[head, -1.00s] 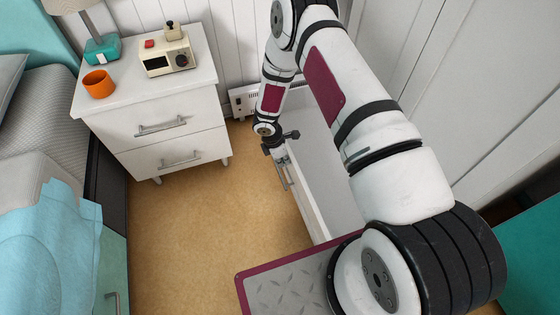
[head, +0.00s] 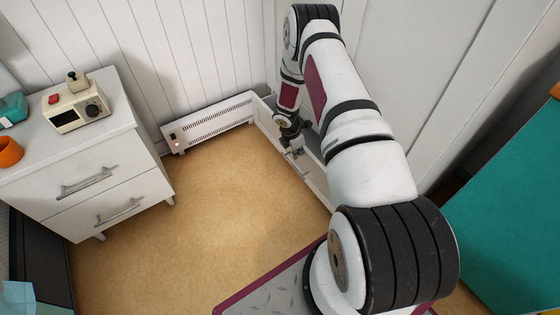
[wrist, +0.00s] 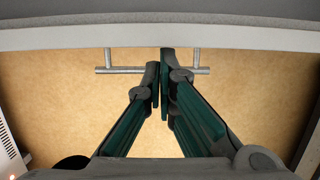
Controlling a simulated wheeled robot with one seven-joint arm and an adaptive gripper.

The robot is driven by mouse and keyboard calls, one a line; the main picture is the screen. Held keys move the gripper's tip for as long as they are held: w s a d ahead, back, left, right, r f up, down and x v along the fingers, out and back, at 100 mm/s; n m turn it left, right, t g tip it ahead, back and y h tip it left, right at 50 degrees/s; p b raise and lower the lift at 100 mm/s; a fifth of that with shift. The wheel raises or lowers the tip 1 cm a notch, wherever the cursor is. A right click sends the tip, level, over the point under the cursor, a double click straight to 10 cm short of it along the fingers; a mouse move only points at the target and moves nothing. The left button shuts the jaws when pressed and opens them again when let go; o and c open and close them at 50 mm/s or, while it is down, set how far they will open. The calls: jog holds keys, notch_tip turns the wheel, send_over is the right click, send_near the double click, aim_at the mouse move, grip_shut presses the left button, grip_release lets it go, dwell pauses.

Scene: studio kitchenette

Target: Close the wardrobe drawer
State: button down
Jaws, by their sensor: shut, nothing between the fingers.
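The wardrobe drawer (head: 318,184) is low on the right, in front of the white wardrobe (head: 382,48), and stands partly out. Its bar handle (head: 297,153) faces the open floor; in the wrist view the handle (wrist: 120,70) runs across below the drawer's pale top edge (wrist: 70,38). My gripper (head: 289,138) is at the drawer front by the handle. In the wrist view its fingers (wrist: 161,68) are together and empty, overlapping the middle of the handle, with tips near the drawer's edge. Whether they touch it I cannot tell. My arm hides part of the drawer.
A white heater (head: 212,122) stands along the back wall near the drawer's far end. A white nightstand (head: 95,170) with a clock radio (head: 76,113) and an orange cup (head: 9,152) is at left. The tan floor (head: 215,215) between is clear.

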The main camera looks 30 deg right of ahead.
jog(key=shift+d, duration=2.65)
jog(key=shift+a, duration=0.15)
